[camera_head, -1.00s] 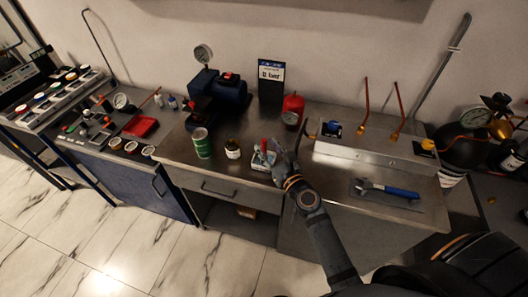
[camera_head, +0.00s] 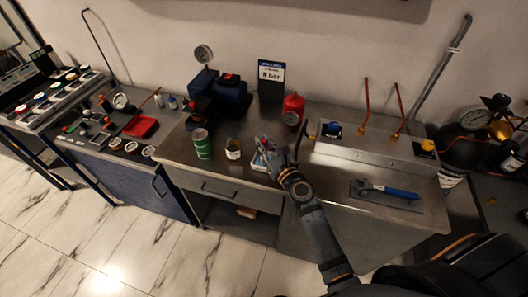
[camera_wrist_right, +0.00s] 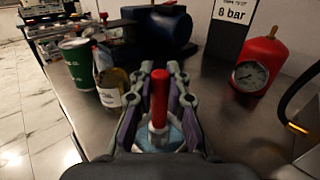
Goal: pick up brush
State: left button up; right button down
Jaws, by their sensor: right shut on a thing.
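The brush shows as a red upright handle with a pale lower part in the right wrist view (camera_wrist_right: 159,92), between the two fingers of my right gripper (camera_wrist_right: 163,105). The gripper is shut on it. My left gripper is not in view.
A red gauge canister (camera_head: 293,109) and a blue pump (camera_head: 228,93) stand behind. A blue-handled wrench (camera_head: 388,191) lies to the right. The bench front is mostly clear.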

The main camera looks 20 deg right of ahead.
jog(key=r+p, duration=0.2)
jog(key=r, duration=0.1)
jog(key=r+p, duration=0.1)
jog(key=p, duration=0.1)
jog(key=shift+s+r, duration=0.25)
jog(key=shift+r, duration=0.05)
jog(key=s+r+p, duration=0.1)
jog(key=s+r, duration=0.3)
jog(key=s, duration=0.2)
jog(key=s+d+r+p, duration=0.1)
jog(key=s+r+p, duration=0.1)
jog(key=s+r, duration=0.2)
jog(key=s, duration=0.3)
jog(key=shift+s+d+r, duration=0.15)
jog(key=shift+s+r, duration=0.1)
